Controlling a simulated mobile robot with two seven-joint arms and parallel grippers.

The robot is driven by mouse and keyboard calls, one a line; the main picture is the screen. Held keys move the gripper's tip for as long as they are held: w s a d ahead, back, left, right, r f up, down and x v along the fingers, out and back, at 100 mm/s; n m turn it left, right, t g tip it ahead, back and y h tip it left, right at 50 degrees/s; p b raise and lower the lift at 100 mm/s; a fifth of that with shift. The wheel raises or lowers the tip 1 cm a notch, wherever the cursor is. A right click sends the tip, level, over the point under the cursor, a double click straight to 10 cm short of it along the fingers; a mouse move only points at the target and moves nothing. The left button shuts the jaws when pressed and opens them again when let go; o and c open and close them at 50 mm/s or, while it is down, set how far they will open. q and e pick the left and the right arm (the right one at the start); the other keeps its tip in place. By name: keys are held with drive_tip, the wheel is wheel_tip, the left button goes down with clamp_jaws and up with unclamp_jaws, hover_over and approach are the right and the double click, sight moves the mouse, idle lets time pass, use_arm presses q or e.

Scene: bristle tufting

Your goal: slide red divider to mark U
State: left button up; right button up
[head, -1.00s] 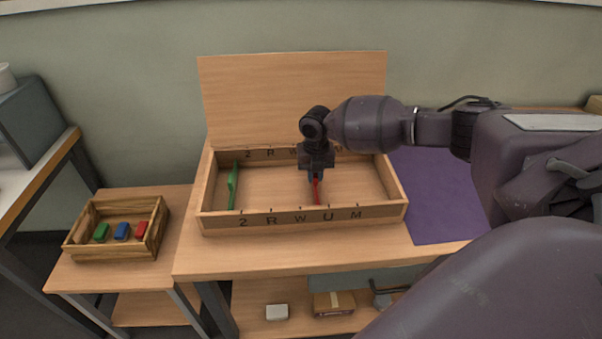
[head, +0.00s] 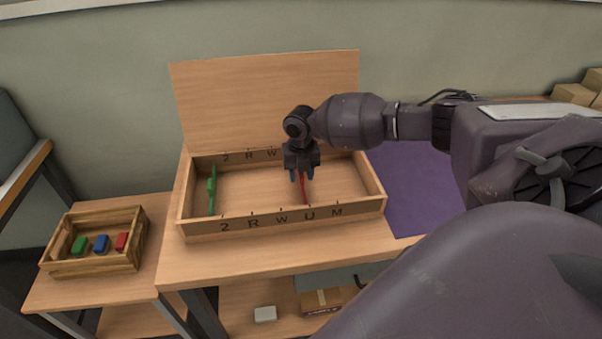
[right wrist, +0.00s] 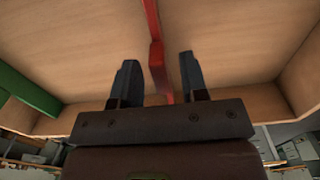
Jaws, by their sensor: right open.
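The red divider (head: 306,188) stands in the wooden box (head: 182,206), its front end close to the U mark (head: 309,213) on the front wall. My right gripper (head: 301,176) is open and low over the divider. In the right wrist view the red divider (right wrist: 155,55) passes between the spread fingers of the right gripper (right wrist: 160,75), with a gap visible on each side. The far end of the divider is partly hidden by the gripper in the head view. My left gripper is not in view.
A green divider (head: 212,190) stands near the 2 mark at the box's left end. The raised lid (head: 265,100) is behind the box. A wooden crate (head: 95,266) with green, blue and red blocks sits at left. A purple mat (head: 410,190) lies right of the box.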

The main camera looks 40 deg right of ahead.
wheel_tip(320, 180, up, 9)
drive_tip(key=shift+r+p, duration=0.15)
drive_tip(key=shift+p, duration=0.3)
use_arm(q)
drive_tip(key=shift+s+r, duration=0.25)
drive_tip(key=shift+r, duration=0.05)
use_arm(e)
drive_tip(key=shift+r, duration=0.7)
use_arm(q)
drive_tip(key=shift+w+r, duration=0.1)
use_arm(e)
drive_tip(key=shift+f, duration=0.1)
